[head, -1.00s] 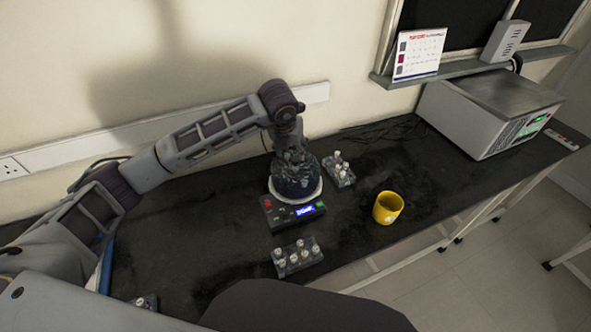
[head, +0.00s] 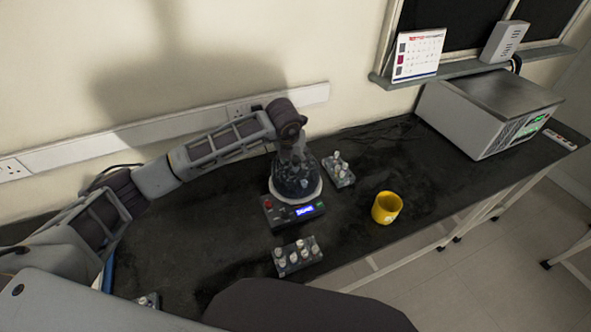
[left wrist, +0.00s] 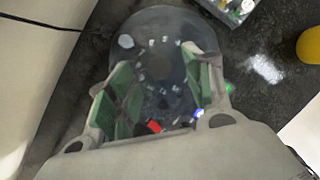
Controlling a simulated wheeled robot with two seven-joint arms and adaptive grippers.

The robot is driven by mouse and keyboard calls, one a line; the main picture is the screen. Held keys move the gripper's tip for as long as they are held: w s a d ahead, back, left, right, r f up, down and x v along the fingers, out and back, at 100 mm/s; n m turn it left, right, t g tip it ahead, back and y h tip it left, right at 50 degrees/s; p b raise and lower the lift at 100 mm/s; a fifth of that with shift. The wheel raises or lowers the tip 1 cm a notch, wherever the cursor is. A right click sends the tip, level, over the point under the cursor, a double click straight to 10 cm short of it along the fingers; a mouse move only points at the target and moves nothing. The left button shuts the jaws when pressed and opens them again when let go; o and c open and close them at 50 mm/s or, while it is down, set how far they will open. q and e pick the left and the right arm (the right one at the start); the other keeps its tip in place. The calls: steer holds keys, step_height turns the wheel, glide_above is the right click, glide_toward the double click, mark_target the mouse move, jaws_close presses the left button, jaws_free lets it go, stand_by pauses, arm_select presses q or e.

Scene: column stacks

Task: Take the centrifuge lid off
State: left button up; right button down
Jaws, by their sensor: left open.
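The centrifuge (head: 287,215) stands on the black bench, with a red button, a lit blue display and a pale round rim. Its dark, see-through domed lid (head: 297,186) sits on top, and the rotor parts show through it. In the left wrist view the round lid (left wrist: 135,28) lies straight ahead. My left gripper (head: 297,158) points down over the middle of the lid. Its green-padded fingers (left wrist: 160,82) are open, one on each side of the lid's middle. I cannot tell whether they touch the lid. My right gripper is not in view.
Racks of white-capped tubes stand behind right (head: 339,172) and in front (head: 298,257) of the centrifuge. A yellow mug (head: 386,208) is to the right, near the bench edge. A grey instrument box (head: 490,112) stands far right. Bench between mug and box is clear.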

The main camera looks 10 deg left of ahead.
mark_target(295, 171)
arm_select(q)
steer(key=shift+x, duration=1.2)
steer(key=shift+f, duration=0.15)
steer(key=shift+w, duration=0.1)
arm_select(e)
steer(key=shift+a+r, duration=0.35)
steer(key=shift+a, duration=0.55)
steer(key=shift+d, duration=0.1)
arm_select(q)
steer(key=shift+c, duration=0.5)
jaws_close()
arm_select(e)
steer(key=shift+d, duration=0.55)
